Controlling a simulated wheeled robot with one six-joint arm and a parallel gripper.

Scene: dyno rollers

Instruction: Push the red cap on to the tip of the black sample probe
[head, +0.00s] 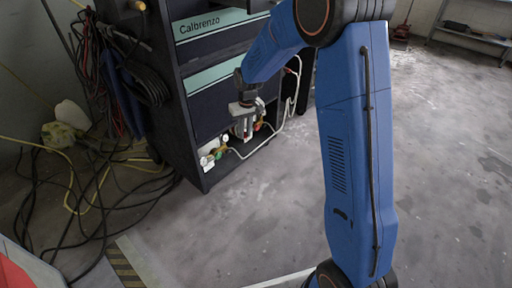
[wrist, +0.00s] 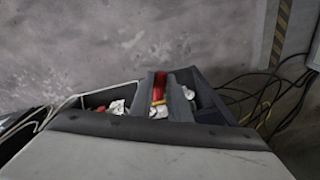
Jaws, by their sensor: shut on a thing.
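My gripper (head: 245,132) is low in front of the dark cabinet's bottom shelf, pointing down. In the wrist view my gripper (wrist: 161,98) is shut on the red cap (wrist: 158,88), which shows as a red piece between the two grey fingers. A yellowish band shows at the cap's lower end. In the head view the cap is hidden or too small to make out between the fingers. I cannot pick out the black sample probe in either view, and I cannot tell whether the cap touches anything besides the fingers.
The cabinet (head: 225,85) marked Calbrenzo stands behind my gripper. White and coloured small items (head: 211,152) sit on its bottom shelf, with a pale hose (head: 262,143) along its front. Cables (head: 90,205) tangle on the floor at left. The concrete floor (head: 230,220) in front is clear.

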